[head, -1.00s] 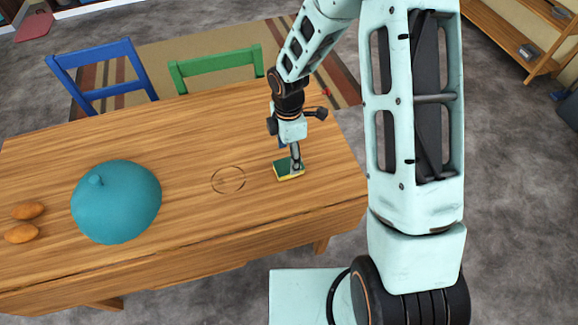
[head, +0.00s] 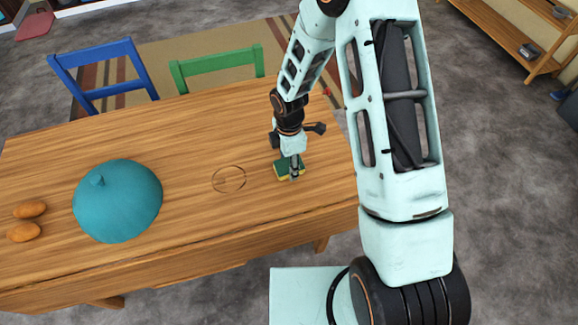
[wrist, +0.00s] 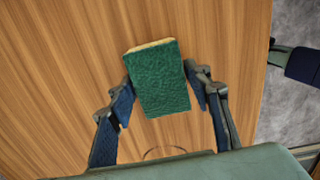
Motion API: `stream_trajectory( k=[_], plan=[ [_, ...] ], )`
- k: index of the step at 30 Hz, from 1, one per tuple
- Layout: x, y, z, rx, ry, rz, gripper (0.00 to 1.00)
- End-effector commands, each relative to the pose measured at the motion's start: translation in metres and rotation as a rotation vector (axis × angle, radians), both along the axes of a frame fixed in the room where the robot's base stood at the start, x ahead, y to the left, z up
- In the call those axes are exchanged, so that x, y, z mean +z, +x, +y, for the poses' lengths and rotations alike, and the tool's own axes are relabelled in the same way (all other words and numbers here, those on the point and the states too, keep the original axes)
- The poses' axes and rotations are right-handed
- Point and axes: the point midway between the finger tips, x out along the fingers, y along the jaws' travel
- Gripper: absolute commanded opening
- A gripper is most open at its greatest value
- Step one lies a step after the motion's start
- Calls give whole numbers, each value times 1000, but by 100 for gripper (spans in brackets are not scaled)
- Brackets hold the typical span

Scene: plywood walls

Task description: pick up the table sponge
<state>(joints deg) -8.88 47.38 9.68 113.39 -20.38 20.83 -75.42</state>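The table sponge (wrist: 158,82) is a block with a green scouring face and a yellow edge. It lies on the wooden table (head: 180,140), near its right end, and also shows in the head view (head: 282,172). My gripper (wrist: 162,92) is over the sponge, with one blue-padded finger on each side of it. The fingers are spread. The left fingertip is very close to the sponge's left edge; I cannot tell if it touches. In the head view my gripper (head: 293,172) covers part of the sponge.
A teal dome-shaped object (head: 118,202) stands on the left of the table, with two orange-brown items (head: 27,222) beyond it. A blue chair (head: 105,75) and a green chair (head: 216,65) stand behind the table. The tabletop between dome and sponge is clear.

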Motion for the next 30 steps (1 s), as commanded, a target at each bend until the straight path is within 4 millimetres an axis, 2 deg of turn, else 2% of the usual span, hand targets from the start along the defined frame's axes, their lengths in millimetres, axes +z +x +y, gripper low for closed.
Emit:
stream_trajectory(
  k=[1, 5, 17, 23, 30],
  plan=[
    [0, 0, 0, 0, 0, 0, 38],
    [0, 0, 0, 0, 0, 0, 25],
    [6, 0, 0, 0, 2, -2, 25],
    [29, 1, 0, -2, 1, -4, 25],
    [77, -29, 24, 5, 1, -6, 25]
  ],
)
